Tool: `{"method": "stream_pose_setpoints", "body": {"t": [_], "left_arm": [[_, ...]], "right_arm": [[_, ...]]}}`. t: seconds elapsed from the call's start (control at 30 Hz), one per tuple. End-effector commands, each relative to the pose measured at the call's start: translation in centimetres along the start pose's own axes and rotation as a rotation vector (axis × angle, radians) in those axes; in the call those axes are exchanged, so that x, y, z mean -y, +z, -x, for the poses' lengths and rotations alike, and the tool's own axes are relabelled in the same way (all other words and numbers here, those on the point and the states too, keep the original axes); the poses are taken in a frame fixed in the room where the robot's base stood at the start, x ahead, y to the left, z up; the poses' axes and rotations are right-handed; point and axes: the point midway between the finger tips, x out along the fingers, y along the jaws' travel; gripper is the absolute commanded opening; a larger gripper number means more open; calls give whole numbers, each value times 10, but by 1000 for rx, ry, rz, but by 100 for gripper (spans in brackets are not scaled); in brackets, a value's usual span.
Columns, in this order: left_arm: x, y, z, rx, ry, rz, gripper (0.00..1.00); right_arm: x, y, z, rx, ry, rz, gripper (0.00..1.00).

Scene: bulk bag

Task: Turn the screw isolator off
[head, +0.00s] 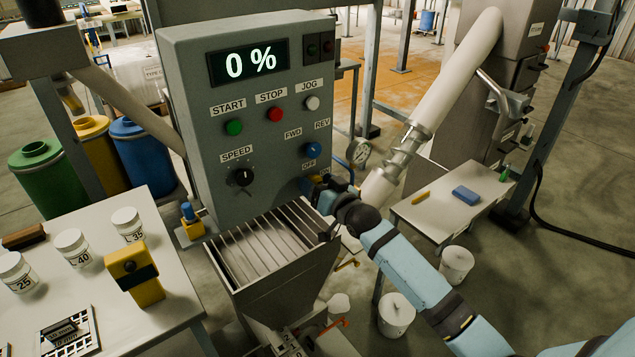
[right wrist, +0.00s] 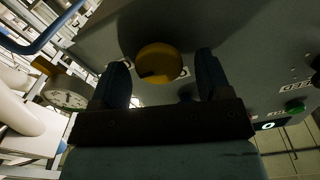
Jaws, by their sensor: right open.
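The grey control panel (head: 245,120) stands in the middle of the head view, its display reading 0 %. The screw isolator is a yellow knob (right wrist: 158,62) low on the panel's right side, with an OFF label above it in the head view. My right gripper (head: 322,188) is at the knob and mostly hides it in the head view. In the right wrist view the two dark fingers stand open on either side of the knob. Whether they touch it I cannot tell. The knob's exact angle is unclear. My left gripper is not in view.
A blue FWD/REV knob (head: 312,150) sits just above the isolator; a black speed dial (head: 243,177) is to its left. A grated hopper (head: 265,245) lies below the panel. A round gauge (right wrist: 66,92) is left of my gripper in the wrist view.

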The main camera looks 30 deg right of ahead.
Motion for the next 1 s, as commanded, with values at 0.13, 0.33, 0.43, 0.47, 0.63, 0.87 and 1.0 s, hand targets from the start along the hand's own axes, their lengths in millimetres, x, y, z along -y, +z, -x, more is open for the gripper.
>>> {"method": "stream_pose_setpoints", "body": {"t": [0.13, 0.33, 0.43, 0.47, 0.63, 0.87, 1.0], "left_arm": [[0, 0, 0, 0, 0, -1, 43], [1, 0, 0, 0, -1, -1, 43], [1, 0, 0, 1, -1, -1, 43], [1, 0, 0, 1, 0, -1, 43], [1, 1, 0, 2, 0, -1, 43], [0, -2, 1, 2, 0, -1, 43], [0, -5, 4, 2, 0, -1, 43]], "right_arm": [[0, 1, -3, 1, 0, 0, 71], [0, 1, -3, 1, 0, 0, 66], [0, 1, -3, 1, 0, 0, 43], [0, 1, -3, 1, 0, 0, 36], [0, 1, -3, 1, 0, 0, 21], [0, 0, -3, 2, 0, 35, 22], [1, -1, -3, 3, 0, 101, 22]]}}
